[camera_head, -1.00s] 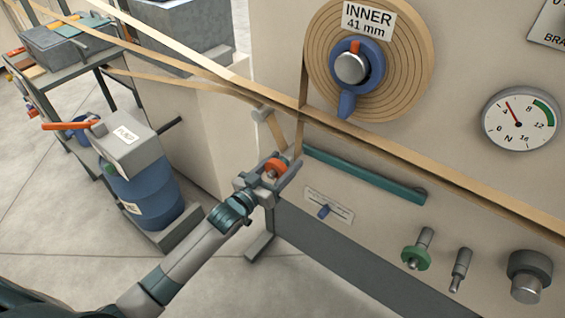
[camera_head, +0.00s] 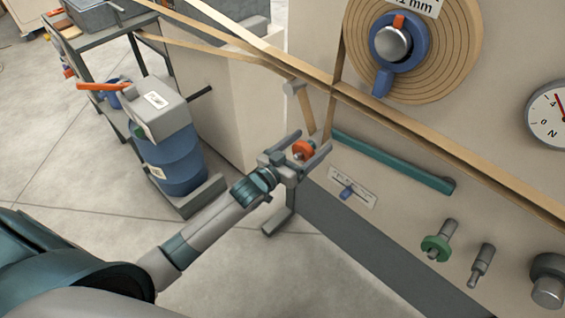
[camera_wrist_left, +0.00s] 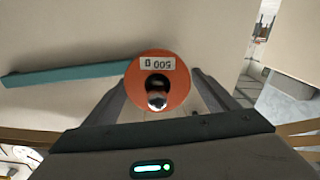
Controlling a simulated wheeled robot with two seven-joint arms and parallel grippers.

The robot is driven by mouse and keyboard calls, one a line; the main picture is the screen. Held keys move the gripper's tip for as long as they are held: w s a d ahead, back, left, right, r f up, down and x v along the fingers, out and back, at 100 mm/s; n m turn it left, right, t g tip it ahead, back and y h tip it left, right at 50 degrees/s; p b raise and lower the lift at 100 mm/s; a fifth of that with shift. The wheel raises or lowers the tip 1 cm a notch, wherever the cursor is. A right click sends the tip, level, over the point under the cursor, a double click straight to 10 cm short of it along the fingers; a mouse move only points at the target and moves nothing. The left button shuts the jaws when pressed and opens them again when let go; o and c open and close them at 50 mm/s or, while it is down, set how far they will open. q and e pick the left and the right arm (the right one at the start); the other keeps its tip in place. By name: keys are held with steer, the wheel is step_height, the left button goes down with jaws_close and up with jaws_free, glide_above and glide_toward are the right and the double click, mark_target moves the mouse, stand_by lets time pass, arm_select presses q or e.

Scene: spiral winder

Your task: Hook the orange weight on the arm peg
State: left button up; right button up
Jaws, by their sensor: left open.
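The orange weight (camera_head: 303,149), a disc with a "500 g" label, is at the left end of the teal arm (camera_head: 395,163) on the machine's front. In the left wrist view the weight (camera_wrist_left: 146,78) faces the camera, and a shiny round peg end (camera_wrist_left: 157,99) shows in its dark opening. The teal arm (camera_wrist_left: 70,74) runs behind it. How the weight seats on the peg is hidden. My left gripper (camera_head: 310,143) is open, with one finger on either side of the weight; finger contact is unclear. My right gripper is not in view.
A green weight (camera_head: 436,248) sits on a lower peg beside a bare peg (camera_head: 482,265). A slider scale (camera_head: 352,187) is below the arm. A blue drum (camera_head: 175,165) stands left.

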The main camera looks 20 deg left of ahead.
arm_select(q)
steer(key=b+v, duration=0.1)
steer(key=v, duration=1.6)
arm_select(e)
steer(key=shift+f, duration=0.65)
arm_select(q)
steer(key=shift+w, duration=0.1)
steer(key=s+f+g+y+p, duration=0.1)
steer(key=s+f+g+y, duration=0.15)
steer(key=f, duration=1.05)
steer(key=s+f+g+y+p, duration=0.1)
steer(key=s+f+g+y, duration=0.2)
steer(key=f, duration=1)
steer(key=s+d+f+g, duration=0.3)
steer(key=s+f, duration=0.5)
steer(key=s+d+f+g+p, duration=0.1)
steer(key=s+d+f+g, duration=0.1)
steer(key=s+f, duration=0.7)
steer(key=shift+d+f+m+g, duration=0.2)
steer(key=shift+d+m+g, duration=0.2)
steer(key=shift+g, duration=0.15)
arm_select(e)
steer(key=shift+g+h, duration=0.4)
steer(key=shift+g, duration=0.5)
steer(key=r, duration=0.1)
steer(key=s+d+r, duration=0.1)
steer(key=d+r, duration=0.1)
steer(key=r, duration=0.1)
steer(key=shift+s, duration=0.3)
